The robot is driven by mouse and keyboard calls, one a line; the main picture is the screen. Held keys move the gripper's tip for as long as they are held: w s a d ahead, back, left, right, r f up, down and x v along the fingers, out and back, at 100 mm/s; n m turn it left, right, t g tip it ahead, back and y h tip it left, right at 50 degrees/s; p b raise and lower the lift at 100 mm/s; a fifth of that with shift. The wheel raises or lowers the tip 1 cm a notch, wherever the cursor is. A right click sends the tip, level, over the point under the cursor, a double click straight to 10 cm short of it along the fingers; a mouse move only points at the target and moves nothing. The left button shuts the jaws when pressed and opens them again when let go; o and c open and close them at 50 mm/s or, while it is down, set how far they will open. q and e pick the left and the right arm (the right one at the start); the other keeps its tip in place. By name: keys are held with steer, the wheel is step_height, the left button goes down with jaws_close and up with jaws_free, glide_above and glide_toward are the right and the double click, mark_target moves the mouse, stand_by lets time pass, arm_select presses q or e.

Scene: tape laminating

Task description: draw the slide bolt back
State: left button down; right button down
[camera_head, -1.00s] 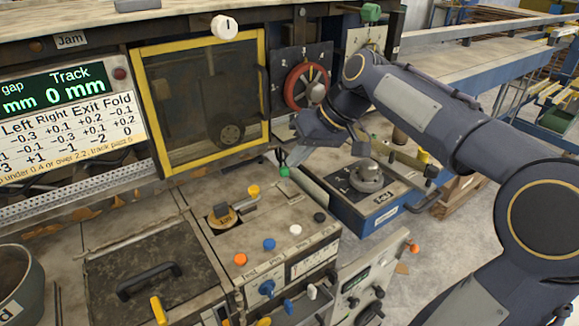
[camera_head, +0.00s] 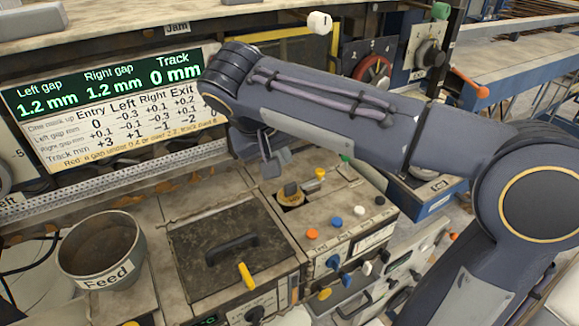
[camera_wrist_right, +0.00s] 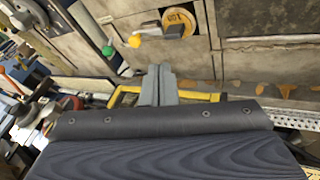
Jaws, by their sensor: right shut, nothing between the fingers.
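A short grey bar with a yellow knob (camera_head: 320,173) lies on the worn machine top beside a round brass dial (camera_head: 290,194). It looks like the slide bolt, but I cannot be sure. In the right wrist view the yellow knob (camera_wrist_right: 135,41) and the dial (camera_wrist_right: 179,21) show near the top. My right gripper (camera_head: 275,164) is shut and empty, above the back edge of the machine top, left of the knob and apart from it. Its closed fingers (camera_wrist_right: 159,86) show in the right wrist view, with the knob beyond them. My left gripper is not in view.
A hatch (camera_head: 225,245) with a black handle and a yellow lever (camera_head: 246,276) lies in front of the gripper. A Feed bowl (camera_head: 102,250) stands left. Coloured buttons (camera_head: 334,262) line the front, and a green knob (camera_head: 345,159) stands at the right. My right arm hides most of the yellow-framed window.

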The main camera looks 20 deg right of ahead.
steer(key=a, duration=0.1)
steer(key=p, duration=0.1)
glide_toward(308, 185)
steer(key=shift+h, duration=0.3)
steer(key=w+f, duration=0.3)
steer(key=d, duration=0.2)
steer(key=d+p, duration=0.1)
steer(key=shift+d+f+t, duration=0.2)
steer(key=shift+f+t, duration=0.05)
steer(key=shift+t, duration=0.05)
steer(key=shift+d+f, duration=0.15)
steer(key=shift+d, duration=0.15)
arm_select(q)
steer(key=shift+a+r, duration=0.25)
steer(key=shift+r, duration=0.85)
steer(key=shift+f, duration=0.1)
arm_select(e)
steer(key=shift+d, duration=0.1)
